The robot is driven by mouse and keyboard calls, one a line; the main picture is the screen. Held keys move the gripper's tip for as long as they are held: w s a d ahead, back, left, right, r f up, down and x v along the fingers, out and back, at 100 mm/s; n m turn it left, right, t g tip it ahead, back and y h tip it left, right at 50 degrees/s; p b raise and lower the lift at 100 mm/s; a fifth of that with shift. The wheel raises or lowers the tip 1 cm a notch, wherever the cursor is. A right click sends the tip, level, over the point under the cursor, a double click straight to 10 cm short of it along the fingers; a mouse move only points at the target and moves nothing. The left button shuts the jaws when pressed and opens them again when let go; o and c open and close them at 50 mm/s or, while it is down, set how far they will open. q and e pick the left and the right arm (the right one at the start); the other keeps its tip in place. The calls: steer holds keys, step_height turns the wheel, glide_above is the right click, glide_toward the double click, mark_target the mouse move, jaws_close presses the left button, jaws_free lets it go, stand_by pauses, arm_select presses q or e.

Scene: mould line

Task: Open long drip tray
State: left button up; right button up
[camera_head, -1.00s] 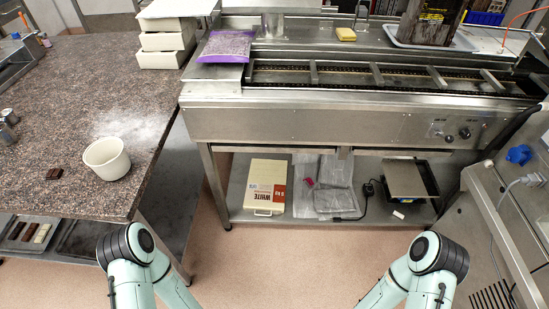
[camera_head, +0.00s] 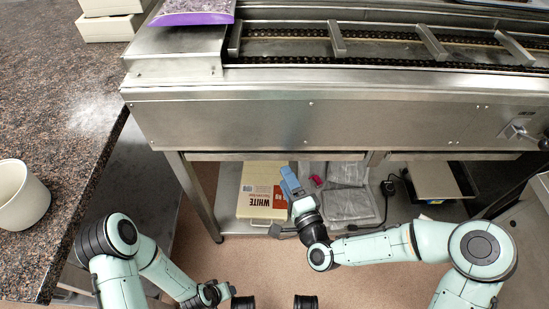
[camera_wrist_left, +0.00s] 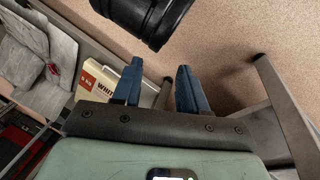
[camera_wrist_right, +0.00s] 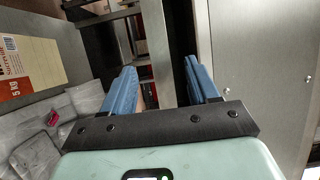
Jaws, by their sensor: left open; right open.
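The long drip tray (camera_head: 270,156) shows in the head view as a thin metal edge under the machine's front panel; it looks closed. My right gripper (camera_head: 289,178) is just below and in front of it. In the right wrist view the open, empty blue fingers (camera_wrist_right: 160,75) lie either side of a pale metal strip (camera_wrist_right: 157,45), apparently the tray's front edge; contact cannot be told. My left gripper shows in the left wrist view, its fingers (camera_wrist_left: 158,72) open and empty, pointing towards the floor. Its fingers are not clear in the head view.
A steel conveyor machine (camera_head: 330,120) stands over a lower shelf holding a WHITE carton (camera_head: 262,190), grey bags (camera_head: 348,190) and a cable. A second, shorter tray edge (camera_head: 450,156) is to the right. A stone counter (camera_head: 50,120) with a white bowl (camera_head: 20,195) is at left.

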mark_target(275, 158)
arm_select(q)
steer(key=shift+w+a+f+t+y+b, duration=0.2)
steer(key=shift+w+a+f+b, duration=0.2)
steer(key=shift+w, duration=0.25)
steer(key=shift+w+a+f+t+y+b, duration=0.1)
steer(key=shift+w+a+f+t+b, duration=0.15)
steer(key=shift+w+f, duration=0.3)
arm_select(e)
steer(key=x, duration=0.9)
steer(key=shift+w+f, duration=0.1)
arm_select(q)
steer(key=shift+r, duration=0.1)
arm_select(e)
jaws_close()
